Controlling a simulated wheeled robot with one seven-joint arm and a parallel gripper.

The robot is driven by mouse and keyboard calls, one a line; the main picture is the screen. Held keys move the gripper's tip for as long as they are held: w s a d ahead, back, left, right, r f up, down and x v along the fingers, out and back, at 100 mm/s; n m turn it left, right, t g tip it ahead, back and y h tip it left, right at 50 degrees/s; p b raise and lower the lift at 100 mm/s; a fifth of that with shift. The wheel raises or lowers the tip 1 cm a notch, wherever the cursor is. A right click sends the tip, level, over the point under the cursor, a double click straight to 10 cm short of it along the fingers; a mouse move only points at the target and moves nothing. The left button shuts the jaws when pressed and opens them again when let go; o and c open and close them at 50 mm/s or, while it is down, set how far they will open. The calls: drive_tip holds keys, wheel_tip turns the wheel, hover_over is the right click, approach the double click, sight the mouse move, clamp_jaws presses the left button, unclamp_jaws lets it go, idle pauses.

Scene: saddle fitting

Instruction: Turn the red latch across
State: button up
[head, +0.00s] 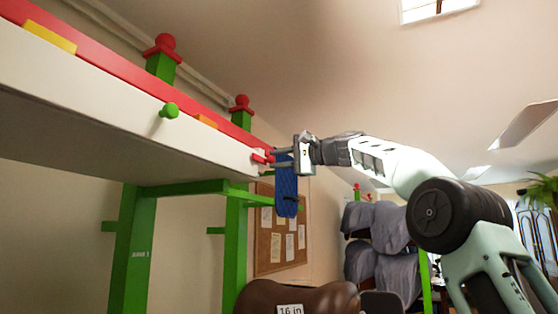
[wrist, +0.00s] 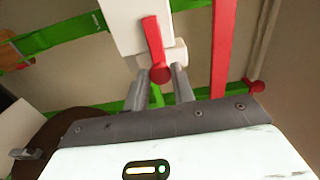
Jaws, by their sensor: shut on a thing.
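The red latch (wrist: 155,40) is a narrow bar on a white block (wrist: 170,52) in the wrist view. It runs nearly lengthwise in that picture, tilted slightly, with a round red end (wrist: 160,74) nearest me. My gripper (wrist: 160,76) has one finger on each side of this round end and is shut on the latch. In the head view the latch (head: 262,156) is a small red piece at the right end of the white beam, and my gripper (head: 276,157) reaches it from the right. The fingers partly hide it there.
The white beam (head: 120,105) with a red top rail (head: 100,62) stands on green posts (head: 133,235). A blue patterned piece (head: 287,187) hangs just below my gripper. A brown saddle (head: 255,298) is at the bottom. Grey covered shapes (head: 375,225) stand farther back.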

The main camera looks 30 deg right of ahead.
drive_tip(key=o, duration=1)
drive_tip(key=shift+c, duration=0.2)
drive_tip(key=b+v, duration=0.6)
drive_tip(key=v, duration=1.1)
drive_tip(key=shift+s, duration=0.2)
drive_tip(key=shift+d, duration=0.1)
